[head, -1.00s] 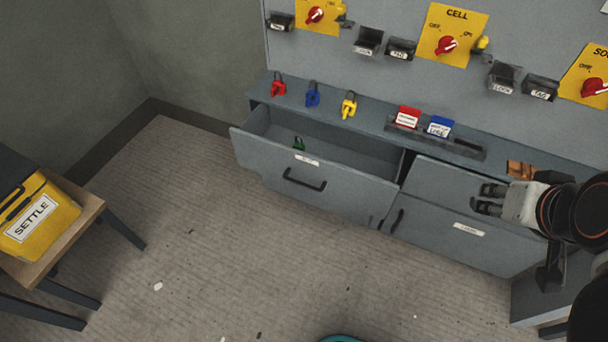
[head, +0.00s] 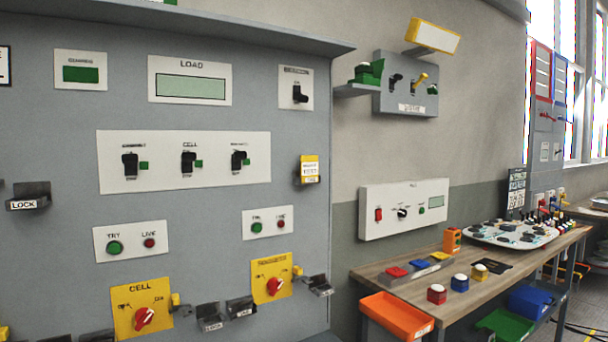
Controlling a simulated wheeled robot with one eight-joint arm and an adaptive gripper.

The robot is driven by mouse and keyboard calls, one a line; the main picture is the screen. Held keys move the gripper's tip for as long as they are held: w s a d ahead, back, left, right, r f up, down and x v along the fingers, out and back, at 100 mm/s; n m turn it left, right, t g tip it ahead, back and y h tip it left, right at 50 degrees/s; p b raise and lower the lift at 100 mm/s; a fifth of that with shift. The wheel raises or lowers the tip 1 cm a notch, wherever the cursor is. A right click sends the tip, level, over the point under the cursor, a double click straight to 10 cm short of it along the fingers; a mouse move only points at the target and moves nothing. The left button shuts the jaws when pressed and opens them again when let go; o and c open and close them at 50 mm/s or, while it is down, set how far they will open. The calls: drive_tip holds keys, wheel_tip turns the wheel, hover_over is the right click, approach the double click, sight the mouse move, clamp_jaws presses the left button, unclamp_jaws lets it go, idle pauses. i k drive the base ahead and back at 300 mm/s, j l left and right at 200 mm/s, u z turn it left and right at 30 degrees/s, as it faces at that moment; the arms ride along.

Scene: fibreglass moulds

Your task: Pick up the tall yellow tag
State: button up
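My gripper is out of view.
The grey panel (head: 85,118) fills the left with switches, lamps and yellow isolator plates (head: 141,308). Small dark holders (head: 240,306) stick out along its lower part.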

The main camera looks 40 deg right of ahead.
sight(309, 165)
drive_tip(key=i+l+z, duration=0.75)
drive_tip(key=i+j, duration=0.05)
drive_tip(key=j, duration=0.05)
